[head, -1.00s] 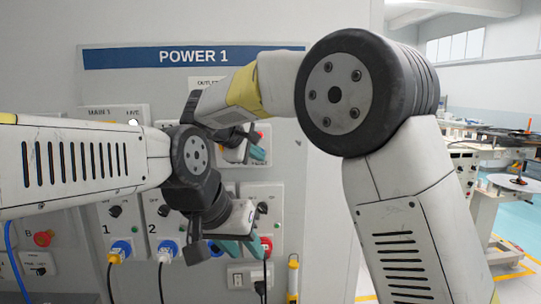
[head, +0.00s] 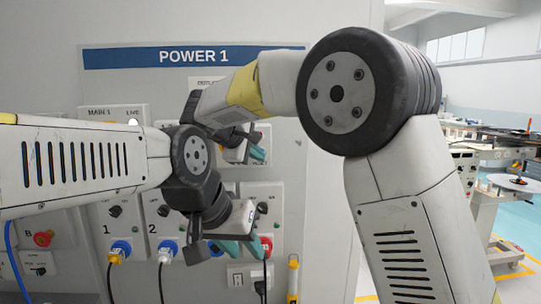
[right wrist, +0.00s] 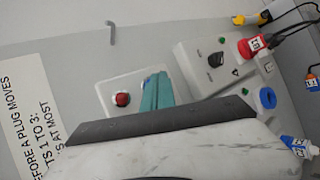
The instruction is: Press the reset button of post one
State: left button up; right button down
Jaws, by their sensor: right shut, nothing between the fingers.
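The POWER 1 panel (head: 290,90) fills the head view's left and middle. High on it is a small white control plate, mostly behind my right gripper (head: 257,153). In the right wrist view this plate (right wrist: 108,88) carries a round red button or lamp (right wrist: 122,99). Beside it a blue part (right wrist: 147,82) is partly hidden by my right gripper's teal fingers (right wrist: 156,92). I cannot tell which is the reset button, nor whether the fingertips touch the plate. The right gripper is shut and empty. My left gripper (head: 240,248) is lower, fingers apart and empty, before the outlets.
Outlet boxes with blue plugs (head: 120,250) and hanging cables line the lower panel. A red plug (right wrist: 251,46) sits in an outlet box right of the plate in the right wrist view. A hook (right wrist: 111,32) sticks out above. A workbench (head: 490,170) stands far right.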

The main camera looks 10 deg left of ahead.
jog(key=shift+s+d, duration=0.1)
jog(key=shift+s, duration=0.35)
jog(key=shift+s, duration=0.1)
jog(key=shift+s+d, duration=0.25)
jog(key=shift+s, duration=0.5)
jog(key=shift+s+d, duration=0.2)
jog(key=shift+s, duration=0.6)
jog(key=shift+s+d, duration=0.25)
jog(key=shift+s, duration=0.5)
jog(key=s+d+f+m+g+y, duration=0.1)
jog(key=s+d+f+m+g, duration=0.15)
jog(key=d, duration=0.75)
jog(key=s+d+f+m+g, duration=0.2)
jog(key=d+m, duration=0.1)
jog(key=d, duration=0.6)
jog(key=s+d+f+m+y, duration=0.2)
jog(key=s+d+m, duration=0.3)
jog(key=s, duration=0.3)
jog(key=s+d+f+m+y, duration=0.2)
jog(key=s+d+f+m, duration=0.2)
jog(key=s, duration=0.5)
jog(key=d, duration=0.2)
jog(key=shift+s+d+f+m+y, duration=0.15)
jog(key=shift+s+d+m+y, duration=0.1)
jog(key=shift+d+m+y, duration=0.15)
